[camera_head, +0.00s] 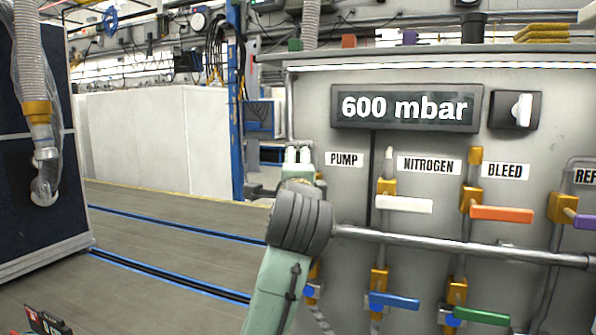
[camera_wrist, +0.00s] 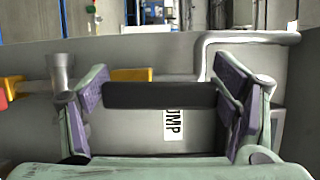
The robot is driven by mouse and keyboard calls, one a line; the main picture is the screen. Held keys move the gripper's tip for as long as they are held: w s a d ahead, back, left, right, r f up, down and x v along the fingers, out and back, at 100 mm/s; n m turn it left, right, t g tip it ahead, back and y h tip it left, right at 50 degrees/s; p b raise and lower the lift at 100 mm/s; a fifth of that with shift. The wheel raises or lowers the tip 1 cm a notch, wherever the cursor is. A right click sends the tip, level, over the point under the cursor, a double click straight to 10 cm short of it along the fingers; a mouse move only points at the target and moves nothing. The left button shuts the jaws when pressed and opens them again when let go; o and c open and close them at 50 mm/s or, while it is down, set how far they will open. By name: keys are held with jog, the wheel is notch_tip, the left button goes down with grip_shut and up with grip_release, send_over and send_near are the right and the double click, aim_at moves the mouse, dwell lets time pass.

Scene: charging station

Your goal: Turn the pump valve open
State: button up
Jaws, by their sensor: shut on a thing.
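The pump valve's handle is a black bar (camera_wrist: 160,95) in the wrist view. It lies across the picture between the two finger pads of my gripper (camera_wrist: 162,93), which is shut on it near its ends. The PUMP label (camera_wrist: 173,124) shows partly behind the bar, its text running across the bar's length. A yellow valve part (camera_wrist: 133,75) shows behind the bar. In the head view the PUMP label (camera_head: 344,159) is clear, but my arm hides the pump valve and most of the gripper.
The panel display (camera_head: 405,107) reads 600 mbar. Right of the pump are a white nitrogen handle (camera_head: 404,204) and an orange bleed handle (camera_head: 501,213). Blue (camera_head: 394,300) and green (camera_head: 482,316) handles sit lower. A horizontal metal rail (camera_head: 460,246) crosses the panel front. Open floor lies left.

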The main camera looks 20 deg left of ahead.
jog(key=shift+a+n, duration=0.15)
jog(key=shift+n, duration=0.25)
jog(key=o, duration=1.7)
jog(key=v, duration=1.2)
jog(key=shift+r, duration=0.2)
